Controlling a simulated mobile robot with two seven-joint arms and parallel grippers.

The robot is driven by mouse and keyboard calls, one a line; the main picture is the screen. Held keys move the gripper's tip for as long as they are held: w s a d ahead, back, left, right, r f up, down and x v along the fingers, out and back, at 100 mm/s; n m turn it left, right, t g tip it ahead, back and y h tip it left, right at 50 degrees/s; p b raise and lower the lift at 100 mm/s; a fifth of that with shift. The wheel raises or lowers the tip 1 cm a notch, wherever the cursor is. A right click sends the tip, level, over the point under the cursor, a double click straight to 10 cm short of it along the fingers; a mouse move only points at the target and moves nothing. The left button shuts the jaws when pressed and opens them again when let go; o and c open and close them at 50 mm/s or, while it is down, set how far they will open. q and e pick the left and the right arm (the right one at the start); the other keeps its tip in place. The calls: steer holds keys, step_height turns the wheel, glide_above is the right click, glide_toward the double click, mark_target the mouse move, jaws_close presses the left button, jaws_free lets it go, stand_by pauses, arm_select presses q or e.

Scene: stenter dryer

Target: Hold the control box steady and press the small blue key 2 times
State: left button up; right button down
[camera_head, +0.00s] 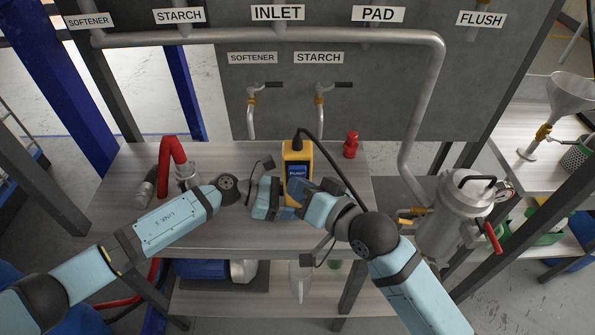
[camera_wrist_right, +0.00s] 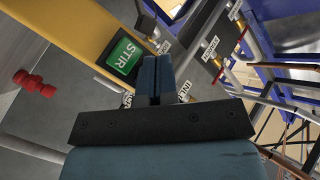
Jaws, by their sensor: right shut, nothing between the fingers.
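The yellow control box (camera_head: 288,158) stands on the bench in the head view, with a dark cable from its top and a blue panel (camera_head: 297,171) with unreadable lettering on its face. In the right wrist view the box (camera_wrist_right: 85,28) shows a green key (camera_wrist_right: 124,54) marked STIR. My right gripper (camera_head: 297,190) is shut and empty, its tips close in front of the box; in the wrist view the tips (camera_wrist_right: 155,62) are beside the green key. I cannot tell whether they touch. My left gripper (camera_head: 270,194) is at the box's lower left; its fingers are hidden. I cannot make out a small blue key.
A red bent pipe (camera_head: 168,155) and a metal fitting stand on the bench (camera_head: 215,238) at left. A red object (camera_head: 351,145) stands right of the box. A metal vessel (camera_head: 452,215) is at right.

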steer(key=shift+w, duration=0.45)
stand_by(0.3)
stand_by(0.3)
steer(key=shift+s, duration=0.9)
steer(key=shift+s, duration=2.5)
stand_by(0.4)
steer(key=s, duration=0.3)
steer(key=shift+s, duration=0.4)
steer(key=shift+w, duration=0.1)
